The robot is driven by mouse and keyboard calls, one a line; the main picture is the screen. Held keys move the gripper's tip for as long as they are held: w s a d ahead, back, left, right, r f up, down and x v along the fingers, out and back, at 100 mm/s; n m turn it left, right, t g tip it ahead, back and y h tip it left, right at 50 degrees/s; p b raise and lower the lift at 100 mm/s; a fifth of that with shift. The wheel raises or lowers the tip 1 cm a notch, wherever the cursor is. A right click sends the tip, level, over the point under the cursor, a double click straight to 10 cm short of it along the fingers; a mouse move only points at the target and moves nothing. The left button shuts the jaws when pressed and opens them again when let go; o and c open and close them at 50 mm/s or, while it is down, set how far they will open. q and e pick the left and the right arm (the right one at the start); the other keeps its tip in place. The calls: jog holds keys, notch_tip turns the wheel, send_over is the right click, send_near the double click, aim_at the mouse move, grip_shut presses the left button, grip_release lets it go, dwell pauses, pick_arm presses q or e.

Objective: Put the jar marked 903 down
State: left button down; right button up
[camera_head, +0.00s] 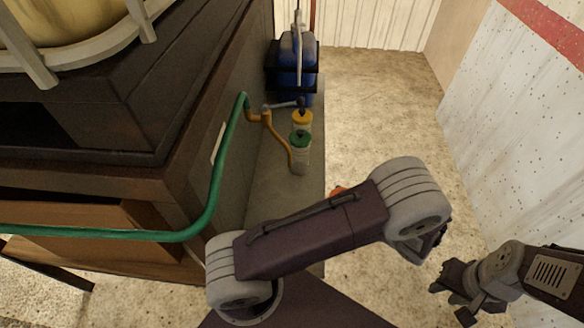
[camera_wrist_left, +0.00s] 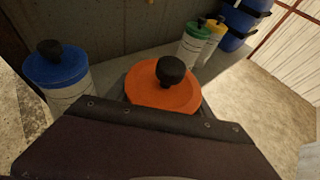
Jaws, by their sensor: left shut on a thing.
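In the left wrist view a jar with an orange lid and black knob (camera_wrist_left: 163,92) is at my left gripper (camera_wrist_left: 165,108), which is shut on it. The fingers and most of the jar are hidden by the dark gripper housing. No number is readable, so I cannot confirm 903. In the head view only a sliver of the orange lid (camera_head: 338,191) shows behind my left arm, by the ledge's right edge. I cannot tell whether the jar touches the ledge (camera_head: 270,190). My right gripper (camera_head: 454,300) is open and empty at the lower right.
On the ledge stand a green-lidded jar (camera_head: 299,152), a yellow-lidded jar (camera_head: 302,119) and blue containers (camera_head: 298,65) farther back. A blue-lidded jar (camera_wrist_left: 60,75) stands left of the held jar. A green hose (camera_head: 215,190) and brass tap (camera_head: 266,117) overhang the ledge. Floor lies right.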

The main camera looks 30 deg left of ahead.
pick_arm(q)
jog(key=r+x, duration=0.1)
jog(key=x, duration=0.8)
jog(key=a+r+x, duration=0.1)
jog(key=r+x, duration=0.1)
jog(key=x, duration=0.6)
jog(key=shift+w+a+r, duration=0.2)
jog(key=shift+w+a, duration=0.2)
jog(key=shift+a, duration=0.2)
jog(key=shift+c, duration=2)
grip_release()
jog(key=shift+f, duration=0.15)
